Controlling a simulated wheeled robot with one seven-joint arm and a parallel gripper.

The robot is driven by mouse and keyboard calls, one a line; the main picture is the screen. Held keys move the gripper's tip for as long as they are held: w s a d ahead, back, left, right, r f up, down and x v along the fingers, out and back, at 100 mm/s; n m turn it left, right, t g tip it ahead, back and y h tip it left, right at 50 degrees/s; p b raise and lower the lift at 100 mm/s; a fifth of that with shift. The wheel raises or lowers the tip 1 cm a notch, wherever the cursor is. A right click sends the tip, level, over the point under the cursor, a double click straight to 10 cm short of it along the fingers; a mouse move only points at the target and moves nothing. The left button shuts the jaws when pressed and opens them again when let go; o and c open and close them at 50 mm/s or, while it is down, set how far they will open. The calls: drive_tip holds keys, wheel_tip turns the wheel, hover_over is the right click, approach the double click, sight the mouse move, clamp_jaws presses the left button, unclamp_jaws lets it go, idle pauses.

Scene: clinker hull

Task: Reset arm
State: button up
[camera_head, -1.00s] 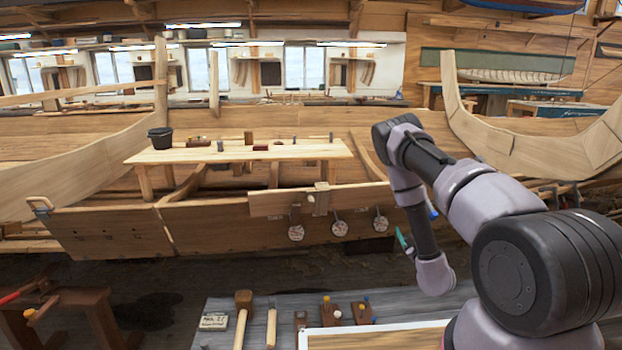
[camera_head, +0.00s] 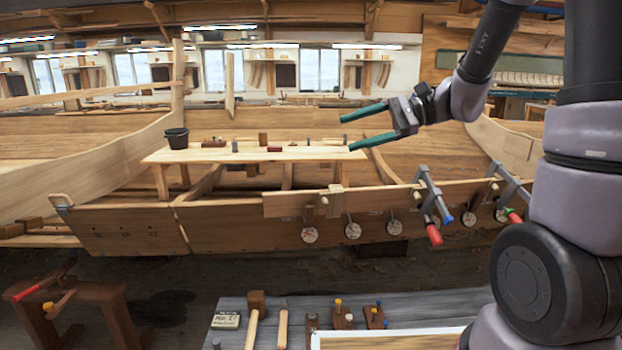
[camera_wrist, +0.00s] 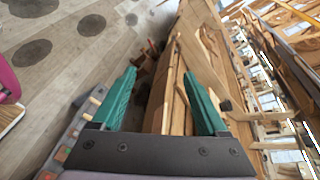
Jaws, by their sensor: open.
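My gripper (camera_head: 366,127) is in the head view at right of centre, raised in the air in front of the hull. Its two green fingers point left and are spread apart with nothing between them. In the wrist view my gripper (camera_wrist: 160,100) also shows open and empty, with the wooden planking (camera_wrist: 163,95) beyond its fingers. My arm comes down from the upper right of the head view to the gripper.
Clamps with red (camera_head: 434,236) and green handles grip the hull's top plank. A grey worktable (camera_head: 400,304) in front holds a mallet (camera_head: 255,310) and small tools. A sawhorse (camera_head: 85,310) stands lower left.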

drive_tip(key=s+d+r+n+t+h, duration=0.2)
drive_tip(key=s+d+t+h, duration=0.1)
drive_tip(key=s+d+h, duration=0.3)
drive_tip(key=s+d+r+n+t+h, duration=0.3)
drive_tip(key=s+d+h, duration=0.3)
drive_tip(key=d, duration=0.3)
drive_tip(key=shift+s, duration=0.3)
